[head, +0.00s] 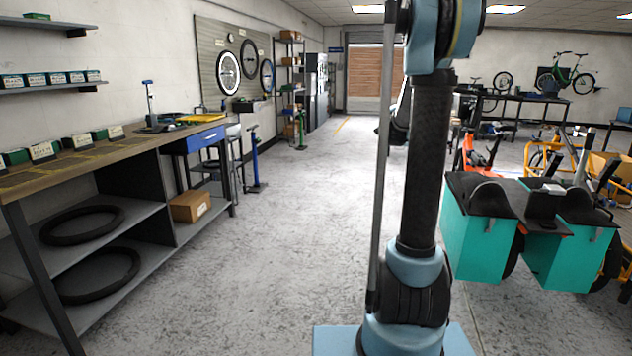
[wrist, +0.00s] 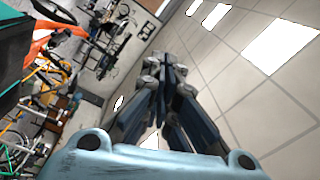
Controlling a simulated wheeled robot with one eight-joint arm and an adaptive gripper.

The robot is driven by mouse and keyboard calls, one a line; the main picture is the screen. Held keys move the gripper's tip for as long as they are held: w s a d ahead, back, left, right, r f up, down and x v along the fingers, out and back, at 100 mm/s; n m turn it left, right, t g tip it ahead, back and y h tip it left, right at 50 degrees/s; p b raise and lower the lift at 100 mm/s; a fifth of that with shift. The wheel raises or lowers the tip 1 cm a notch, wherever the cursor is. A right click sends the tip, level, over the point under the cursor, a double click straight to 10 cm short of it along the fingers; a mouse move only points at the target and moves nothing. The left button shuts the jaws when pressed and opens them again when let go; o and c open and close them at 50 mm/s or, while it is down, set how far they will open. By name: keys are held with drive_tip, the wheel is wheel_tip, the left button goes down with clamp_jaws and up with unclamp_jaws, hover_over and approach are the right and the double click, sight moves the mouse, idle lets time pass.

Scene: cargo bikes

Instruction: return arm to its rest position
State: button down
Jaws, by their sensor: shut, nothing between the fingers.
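My arm stands upright in the middle of the head view, and its upper part runs out of the top of the picture.
A workbench (head: 120,152) with shelves stands at the left. Teal panniers (head: 478,238) on a cargo bike stand close to my arm's right. An orange bike (head: 480,150) is behind them. The floor (head: 300,220) between bench and arm is clear.

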drive_tip(key=s+a+f+n+g+y, duration=0.3)
drive_tip(key=s+a+f+n, duration=0.25)
drive_tip(key=s+a, duration=0.4)
drive_tip(key=s+a+f+n+g+y, duration=0.4)
drive_tip(key=s+a+f+n, duration=0.15)
drive_tip(key=s, duration=0.75)
drive_tip(key=s+f+n+g+h, duration=0.1)
drive_tip(key=s+f+g, duration=0.2)
drive_tip(key=s+f, duration=0.3)
drive_tip(key=s+f+n+g+h, duration=0.1)
drive_tip(key=s+f, duration=0.6)
drive_tip(key=s, duration=0.9)
drive_tip(key=s+d+f+n+g, duration=0.1)
drive_tip(key=s+f+n+g, duration=0.2)
drive_tip(key=s, duration=0.8)
wheel_tip(320, 180, down, 4)
drive_tip(key=shift+s+f+g+h, duration=0.1)
drive_tip(key=shift+s+g+h, duration=0.3)
drive_tip(key=shift+g, duration=0.6)
drive_tip(key=shift+d, duration=0.1)
